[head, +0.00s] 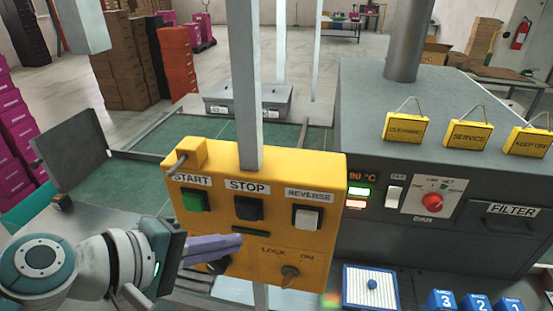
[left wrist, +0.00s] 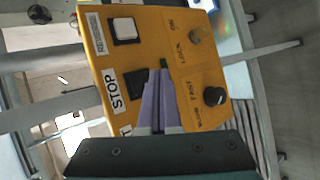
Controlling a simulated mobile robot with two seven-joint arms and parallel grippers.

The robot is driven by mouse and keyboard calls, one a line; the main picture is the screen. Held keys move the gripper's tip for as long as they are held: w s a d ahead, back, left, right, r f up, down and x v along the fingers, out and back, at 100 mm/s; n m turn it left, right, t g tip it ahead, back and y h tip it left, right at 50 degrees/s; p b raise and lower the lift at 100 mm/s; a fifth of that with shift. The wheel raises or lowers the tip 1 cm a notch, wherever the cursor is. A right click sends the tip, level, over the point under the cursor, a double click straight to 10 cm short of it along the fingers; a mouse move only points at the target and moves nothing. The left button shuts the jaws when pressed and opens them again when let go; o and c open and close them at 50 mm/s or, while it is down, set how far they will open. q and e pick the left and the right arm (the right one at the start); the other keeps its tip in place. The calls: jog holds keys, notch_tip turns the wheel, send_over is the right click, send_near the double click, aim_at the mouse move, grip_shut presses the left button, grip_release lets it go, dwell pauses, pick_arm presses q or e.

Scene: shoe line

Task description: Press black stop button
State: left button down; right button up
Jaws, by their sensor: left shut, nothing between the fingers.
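The yellow control box (head: 325,249) hangs on a grey post in front of me. Its black stop button (head: 248,208) sits under the STOP label, between the green start button (head: 195,200) and the white reverse button (head: 307,218). My left gripper (head: 238,242) is shut and empty, its purple fingers in front of the box, just below the stop button in the head view. In the left wrist view the shut fingertips (left wrist: 160,75) lie over the panel beside the stop button (left wrist: 135,82), partly covering it. Contact cannot be told. My right gripper is not in view.
Below the buttons are a LOCK/ON key switch (head: 289,274) and a black knob (left wrist: 215,96). A grey machine (head: 440,110) with a red dial (head: 432,201) stands at the right. Blue numbered blocks (head: 441,300) lie at the lower right.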

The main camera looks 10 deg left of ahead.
pick_arm(q)
jog(key=shift+s+p, duration=0.3)
jog(key=shift+s, duration=0.9)
jog(key=s+a+r+m+g+y, duration=0.3)
jog(key=s+m, duration=0.4)
jog(key=s, duration=0.2)
jog(key=s+a+r+m+g+y, duration=0.2)
jog(key=s+m+g+y, duration=0.1)
jog(key=s+m, duration=0.5)
jog(key=w+d+r+p+v, duration=0.1)
jog(key=w+p+v, duration=0.2)
jog(key=p+v, duration=1.2)
jog(key=shift+a+r+n+y, duration=0.3)
jog(key=shift+a+n, duration=0.1)
jog(key=shift+a, duration=0.05)
